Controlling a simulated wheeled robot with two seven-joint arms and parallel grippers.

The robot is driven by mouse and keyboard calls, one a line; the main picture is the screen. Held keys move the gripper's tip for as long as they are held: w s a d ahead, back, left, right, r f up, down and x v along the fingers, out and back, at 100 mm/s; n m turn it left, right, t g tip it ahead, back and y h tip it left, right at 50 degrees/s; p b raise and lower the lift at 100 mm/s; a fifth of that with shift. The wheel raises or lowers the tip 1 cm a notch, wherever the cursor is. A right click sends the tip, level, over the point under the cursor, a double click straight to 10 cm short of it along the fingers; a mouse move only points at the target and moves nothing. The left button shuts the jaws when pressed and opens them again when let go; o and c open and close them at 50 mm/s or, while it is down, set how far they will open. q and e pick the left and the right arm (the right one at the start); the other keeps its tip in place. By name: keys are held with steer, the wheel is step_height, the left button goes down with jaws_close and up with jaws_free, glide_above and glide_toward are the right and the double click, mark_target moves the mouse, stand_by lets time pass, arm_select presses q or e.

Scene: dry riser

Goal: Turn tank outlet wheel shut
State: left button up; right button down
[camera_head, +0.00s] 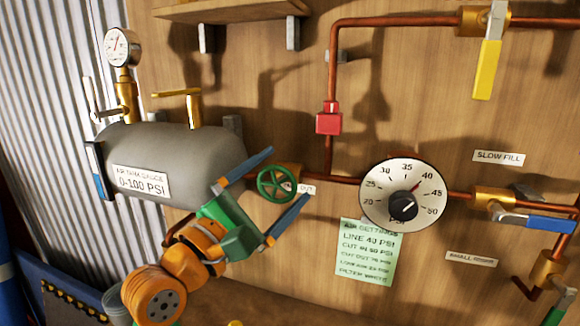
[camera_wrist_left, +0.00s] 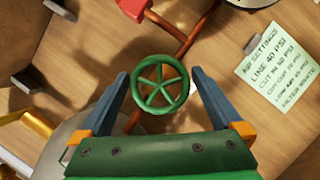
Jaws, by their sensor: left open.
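The tank outlet wheel is a small green spoked handwheel (camera_head: 276,184) on a brass valve at the right end of the grey tank (camera_head: 190,150). My left gripper (camera_head: 280,190) is open, with one blue finger above left of the wheel and one below right of it. In the left wrist view the wheel (camera_wrist_left: 160,84) sits between the tips of the two spread fingers, with a visible gap on each side. I cannot tell whether the fingertips are level with the wheel in depth. My right gripper is not in view.
A pressure dial (camera_head: 404,195) and a green settings note (camera_head: 367,252) are on the wooden wall right of the wheel. A copper pipe (camera_head: 333,90) with a red fitting (camera_head: 329,118) rises above. Yellow-handled (camera_head: 487,70) and blue-handled (camera_head: 538,222) valves are at the right.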

arm_select(q)
steer(key=shift+x, duration=1.15)
steer(key=shift+w+d+r, duration=0.1)
steer(key=shift+w+d, duration=0.1)
steer(key=shift+d, duration=0.05)
steer(key=c, duration=1.2)
steer(key=shift+r+m+g+p, duration=0.15)
steer(key=shift+m+g+p, duration=0.15)
steer(key=shift+m+p, duration=0.55)
steer(key=m+p, duration=0.2)
steer(key=p, duration=0.1)
steer(key=shift+g, duration=0.4)
steer(key=m+p, duration=0.1)
steer(key=m+g+p, duration=0.1)
steer(key=shift+f+m+p, duration=0.2)
steer(key=shift+m+p, duration=0.05)
steer(key=shift+p, duration=0.15)
steer(key=shift+f+m+p, duration=0.2)
steer(key=shift+m+p, duration=0.45)
steer(key=shift+m, duration=0.05)
steer(key=shift+f, duration=0.1)
